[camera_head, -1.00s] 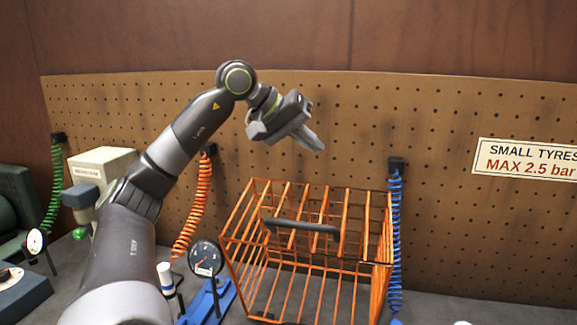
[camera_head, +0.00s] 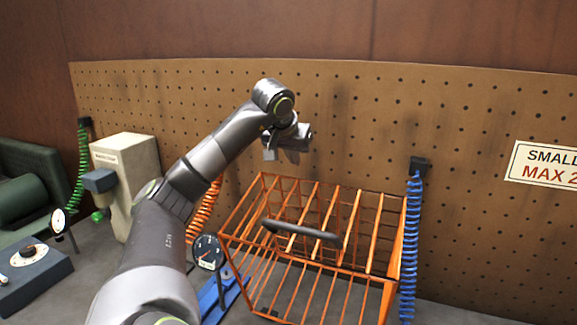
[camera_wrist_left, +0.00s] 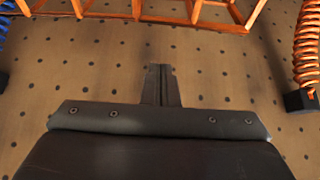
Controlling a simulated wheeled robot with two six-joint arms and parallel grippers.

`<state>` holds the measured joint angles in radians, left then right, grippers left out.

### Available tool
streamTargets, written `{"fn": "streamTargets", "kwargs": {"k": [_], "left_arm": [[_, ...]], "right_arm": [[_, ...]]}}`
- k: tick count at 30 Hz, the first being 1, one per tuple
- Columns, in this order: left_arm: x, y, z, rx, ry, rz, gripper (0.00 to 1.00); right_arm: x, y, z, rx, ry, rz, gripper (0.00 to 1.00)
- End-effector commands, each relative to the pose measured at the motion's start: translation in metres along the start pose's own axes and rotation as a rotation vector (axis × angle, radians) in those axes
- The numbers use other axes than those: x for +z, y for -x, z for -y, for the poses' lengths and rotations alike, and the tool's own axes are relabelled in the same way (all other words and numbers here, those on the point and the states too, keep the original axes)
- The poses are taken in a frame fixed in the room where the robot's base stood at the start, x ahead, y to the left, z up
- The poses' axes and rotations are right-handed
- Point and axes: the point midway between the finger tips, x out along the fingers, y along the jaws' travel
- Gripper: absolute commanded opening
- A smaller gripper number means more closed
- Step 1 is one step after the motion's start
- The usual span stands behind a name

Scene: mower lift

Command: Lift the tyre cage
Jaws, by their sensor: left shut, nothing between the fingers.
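The tyre cage (camera_head: 385,272) is an orange wire-bar box on the grey bench, with a dark grey handle (camera_head: 302,234) on its upper front. Its orange bars also show along the top of the left wrist view (camera_wrist_left: 160,18). My left gripper (camera_head: 293,155) is above and behind the cage's top left part, in front of the pegboard, apart from cage and handle. In the left wrist view its fingers (camera_wrist_left: 161,85) are together with nothing between them. My right gripper is in neither view.
A pressure gauge (camera_head: 207,252) on a blue stand (camera_head: 215,300) is left of the cage. An orange coiled hose (camera_head: 204,212) hangs behind it; a blue one (camera_head: 411,245) hangs at right. A beige machine (camera_head: 128,180) and a green hose (camera_head: 80,170) are further left. The pegboard (camera_head: 350,110) closes off the back.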

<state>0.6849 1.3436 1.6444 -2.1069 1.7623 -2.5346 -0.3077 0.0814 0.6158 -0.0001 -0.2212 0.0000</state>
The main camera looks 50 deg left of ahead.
Motion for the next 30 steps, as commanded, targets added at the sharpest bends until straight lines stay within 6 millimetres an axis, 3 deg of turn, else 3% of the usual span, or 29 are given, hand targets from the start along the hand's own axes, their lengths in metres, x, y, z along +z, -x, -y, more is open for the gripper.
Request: {"fn": "streamTargets", "kwargs": {"k": [2, 12, 30], "left_arm": [[0.001, -0.013, 0.001, -0.002, -0.001, 0.002, 0.0], [0.032, 0.0, 0.001, -0.003, -0.001, -0.002, 0.0], [0.037, 0.003, 0.0, 0.001, 0.0, 0.0, 0.0]], "right_arm": [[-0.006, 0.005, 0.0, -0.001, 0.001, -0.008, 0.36], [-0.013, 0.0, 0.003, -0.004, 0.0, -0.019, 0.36], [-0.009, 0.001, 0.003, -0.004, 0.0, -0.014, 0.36]]}}
